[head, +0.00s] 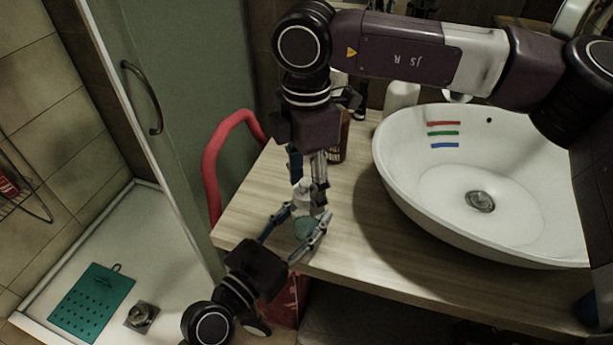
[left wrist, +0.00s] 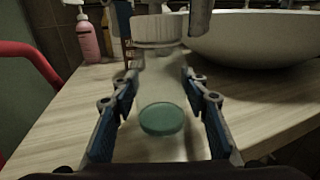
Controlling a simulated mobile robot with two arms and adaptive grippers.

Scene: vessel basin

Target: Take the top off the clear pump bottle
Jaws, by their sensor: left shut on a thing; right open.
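The clear pump bottle (head: 305,227) stands near the front left corner of the counter, with teal showing low inside it. It also shows in the left wrist view (left wrist: 160,88), where the teal disc lies at its bottom. My left gripper (head: 296,230) is shut on the bottle's body, one finger on each side. The white top (left wrist: 157,32) is on the bottle's upper end. My right gripper (head: 308,182) comes down from above and is open. Its fingers stand either side of the top, apart from it as far as I can see. The head view partly hides the top behind these fingers.
A white basin (head: 450,230) sits to the right on the wooden counter (head: 340,225). A brown bottle (head: 341,140) and a white bottle (head: 402,95) stand behind. A pink bottle (left wrist: 87,38) stands at the back left. A red rail (head: 212,160) curves beside the counter's left edge.

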